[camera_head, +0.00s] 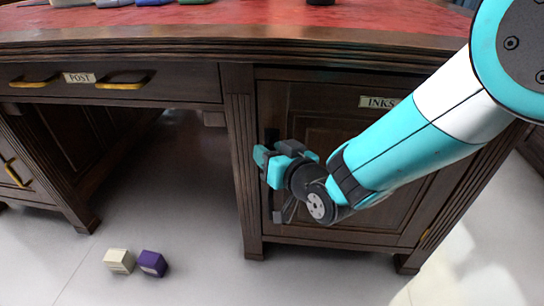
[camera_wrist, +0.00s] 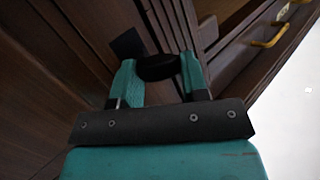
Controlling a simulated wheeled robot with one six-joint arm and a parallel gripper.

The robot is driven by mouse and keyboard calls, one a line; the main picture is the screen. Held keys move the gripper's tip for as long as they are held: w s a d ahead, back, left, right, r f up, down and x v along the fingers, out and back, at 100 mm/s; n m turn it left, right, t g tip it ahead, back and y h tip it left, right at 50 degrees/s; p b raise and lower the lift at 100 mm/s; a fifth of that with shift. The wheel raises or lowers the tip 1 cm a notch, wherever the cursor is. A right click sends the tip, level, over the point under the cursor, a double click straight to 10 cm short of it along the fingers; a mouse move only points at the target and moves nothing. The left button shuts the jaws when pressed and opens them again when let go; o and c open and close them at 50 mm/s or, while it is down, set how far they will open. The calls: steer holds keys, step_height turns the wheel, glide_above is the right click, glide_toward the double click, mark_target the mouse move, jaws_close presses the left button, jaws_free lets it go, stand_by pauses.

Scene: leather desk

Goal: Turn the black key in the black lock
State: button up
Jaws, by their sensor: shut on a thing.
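The black key (camera_wrist: 157,67) shows in the wrist view as a dark rounded head between my two teal fingers. My gripper (camera_wrist: 158,75) is shut on it. The black lock (camera_wrist: 126,44) shows as a dark plate on the wood just beyond the fingertips. In the head view my gripper (camera_head: 267,163) is at the left edge of the cabinet door (camera_head: 340,210) labelled INKS and hides the key. A dark plate (camera_head: 271,136) shows just above the gripper there. How far the key is turned cannot be told.
The red-topped desk (camera_head: 250,16) stands over the door. A drawer (camera_head: 180,82) labelled POST with brass handles is at left, with open knee space below. A cream box (camera_head: 119,261) and a purple box (camera_head: 152,263) lie on the pale floor.

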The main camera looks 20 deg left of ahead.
steer(key=shift+f+m+y+b, duration=0.15)
steer(key=shift+m+y+b, duration=0.35)
steer(key=shift+b, duration=1.1)
steer(key=shift+m+b, duration=0.3)
steer(key=shift+b, duration=0.55)
steer(key=shift+m+t+y+b, duration=0.6)
steer(key=shift+m+y+b, duration=0.15)
steer(key=shift+b, duration=1.2)
steer(key=shift+m+b, duration=0.25)
steer(key=shift+b, duration=0.1)
steer(key=shift+f+m+t+y+b, duration=0.15)
steer(key=shift+m+t+y+b, duration=0.2)
steer(key=shift+m+t+b, duration=0.9)
steer(key=shift+d+b, duration=0.1)
steer(key=shift+b, duration=0.45)
steer(key=shift+m, duration=0.25)
